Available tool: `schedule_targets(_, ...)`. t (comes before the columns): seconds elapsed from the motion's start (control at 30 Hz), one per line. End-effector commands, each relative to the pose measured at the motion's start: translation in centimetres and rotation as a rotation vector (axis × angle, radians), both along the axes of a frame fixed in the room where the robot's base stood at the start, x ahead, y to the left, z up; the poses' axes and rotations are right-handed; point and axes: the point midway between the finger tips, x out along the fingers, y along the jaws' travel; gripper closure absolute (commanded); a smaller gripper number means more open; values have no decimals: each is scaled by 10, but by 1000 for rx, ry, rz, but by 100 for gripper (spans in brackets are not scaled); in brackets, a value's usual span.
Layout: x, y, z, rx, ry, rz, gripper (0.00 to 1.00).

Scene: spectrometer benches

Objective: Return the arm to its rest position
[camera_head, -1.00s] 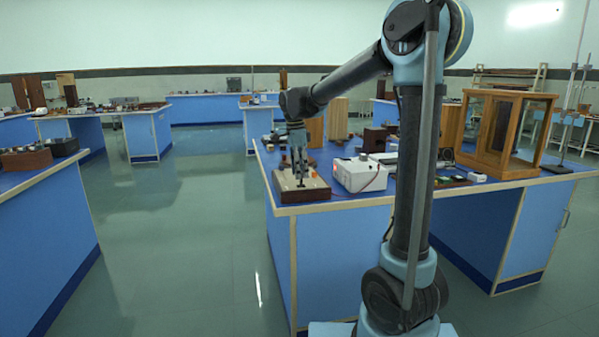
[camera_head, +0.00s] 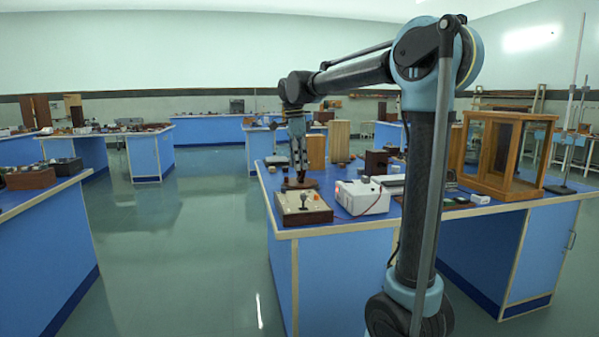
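My gripper (camera_head: 300,178) points down at the end of my bent arm, above the left part of the blue-topped bench (camera_head: 345,229). In the picture it shows just behind a wooden-sided board with a pale top (camera_head: 303,207), which carries a small dark upright lever or knob. The fingers are small and dark here, and I cannot tell whether they are apart or together. I see no object clearly held between them. A dark object sits behind the board near the fingertips.
A white box (camera_head: 362,198) with a red light and a wire stands right of the board. A wooden glass-sided cabinet (camera_head: 507,155) and a tall metal stand (camera_head: 573,110) are further right. Wooden blocks (camera_head: 340,141) stand behind. Open floor (camera_head: 180,240) lies left of the bench.

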Motion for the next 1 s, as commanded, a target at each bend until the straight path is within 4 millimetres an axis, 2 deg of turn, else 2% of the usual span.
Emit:
schedule_targets(0.33,0,0,2,0,0,0,62)
schedule_targets(0.47,-4,-7,1,2,0,17,62)
schedule_targets(0.57,-14,-24,-3,7,0,64,62)
schedule_targets(0.67,-31,-50,-11,14,-1,141,62)
schedule_targets(1.0,-101,-134,-52,29,-13,446,62)
